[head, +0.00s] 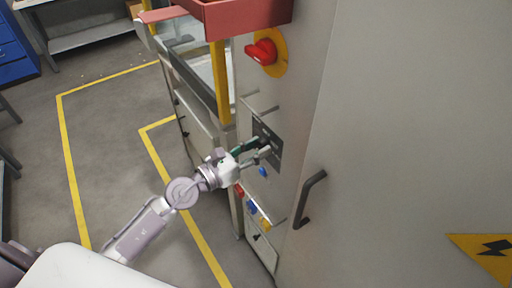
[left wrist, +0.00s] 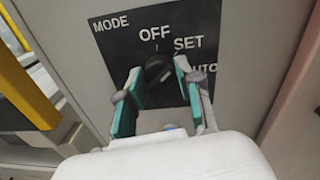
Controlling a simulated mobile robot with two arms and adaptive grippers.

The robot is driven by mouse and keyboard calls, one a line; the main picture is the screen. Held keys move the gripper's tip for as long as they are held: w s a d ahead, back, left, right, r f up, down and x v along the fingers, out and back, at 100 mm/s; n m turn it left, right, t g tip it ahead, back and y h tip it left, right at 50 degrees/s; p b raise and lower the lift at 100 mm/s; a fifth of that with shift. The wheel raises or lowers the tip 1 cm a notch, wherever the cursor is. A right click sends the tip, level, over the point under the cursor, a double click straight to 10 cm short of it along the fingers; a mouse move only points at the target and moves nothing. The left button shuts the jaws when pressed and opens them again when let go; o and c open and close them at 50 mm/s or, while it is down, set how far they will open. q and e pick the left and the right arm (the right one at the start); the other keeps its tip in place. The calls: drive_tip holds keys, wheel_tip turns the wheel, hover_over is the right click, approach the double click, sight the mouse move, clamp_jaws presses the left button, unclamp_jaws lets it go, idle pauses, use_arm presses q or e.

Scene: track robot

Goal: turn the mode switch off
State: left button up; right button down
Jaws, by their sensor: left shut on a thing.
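The mode switch is a black round knob (left wrist: 158,68) on a dark plate (left wrist: 115,38) lettered MODE, OFF, SET and AUTO, seen in the left wrist view. OFF is above the knob, SET to the upper right, AUTO to the right. My left gripper (head: 264,149) is at this plate on the cabinet front in the head view. In the left wrist view its two green-padded fingers are shut on the knob from either side. My right gripper is not in view.
On the cabinet, a red rotary handle (head: 262,52) on a yellow disc is above, and red, blue and yellow buttons (head: 252,207) are below. A black door handle (head: 311,199) stands out at right. A cart (head: 202,122) stands close at left. Open floor lies farther left.

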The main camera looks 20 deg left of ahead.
use_arm(q)
drive_tip(key=n+p, duration=0.4)
drive_tip(key=shift+r, duration=0.3)
drive_tip(key=shift+n+p, duration=0.85)
drive_tip(key=shift+n, duration=0.35)
drive_tip(key=shift+f+n+g+p, duration=0.1)
drive_tip(key=shift+n+g+p, duration=0.2)
drive_tip(key=shift+n+p, duration=0.85)
drive_tip(key=shift+n, duration=0.35)
drive_tip(key=o, duration=1.1)
drive_tip(key=shift+f, duration=0.1)
drive_tip(key=shift+s+a, duration=0.15)
drive_tip(key=shift+s, duration=0.05)
drive_tip(key=v, duration=1.1)
drive_tip(key=shift+s+a, duration=0.1)
drive_tip(key=shift+s, duration=0.15)
